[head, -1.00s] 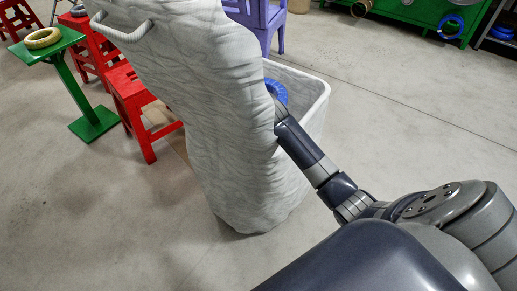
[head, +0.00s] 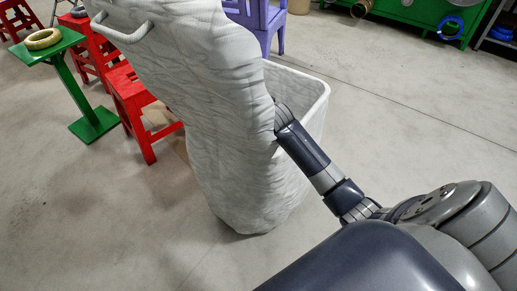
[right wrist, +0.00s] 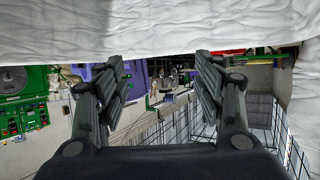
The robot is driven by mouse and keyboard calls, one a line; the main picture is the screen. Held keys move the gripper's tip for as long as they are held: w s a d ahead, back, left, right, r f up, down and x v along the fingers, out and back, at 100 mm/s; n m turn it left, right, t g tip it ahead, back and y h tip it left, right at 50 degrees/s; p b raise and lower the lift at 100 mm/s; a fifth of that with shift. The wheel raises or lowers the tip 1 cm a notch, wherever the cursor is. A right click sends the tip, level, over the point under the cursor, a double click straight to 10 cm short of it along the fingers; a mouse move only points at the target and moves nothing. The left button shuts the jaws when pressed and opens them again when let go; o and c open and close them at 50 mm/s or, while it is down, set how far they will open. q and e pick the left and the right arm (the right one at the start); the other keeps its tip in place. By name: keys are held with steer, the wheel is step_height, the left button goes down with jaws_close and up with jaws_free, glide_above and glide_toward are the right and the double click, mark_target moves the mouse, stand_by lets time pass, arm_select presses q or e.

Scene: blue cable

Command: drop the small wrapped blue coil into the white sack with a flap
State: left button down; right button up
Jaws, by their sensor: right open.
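The white sack (head: 240,180) stands on the floor in the middle of the head view. Its raised flap (head: 190,50) with a handle hangs over the left side, and its open rim (head: 326,88) shows at the right. My right arm reaches over the rim; its gripper is hidden behind the flap there. In the right wrist view my right gripper (right wrist: 160,68) is open, with nothing between its fingers, close below white quilted cloth (right wrist: 150,30). The small wrapped blue coil is not visible in either view now. My left gripper is out of view.
A green stand (head: 65,70) with a yellow coil (head: 42,39) and red stools (head: 145,110) are on the left. A purple chair (head: 270,20) is behind the sack. A green cabinet (head: 415,12) with another blue coil (head: 450,27) is at the back. Floor in front is clear.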

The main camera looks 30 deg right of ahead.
steer(key=v, duration=0.9)
steer(key=shift+s+r, duration=0.25)
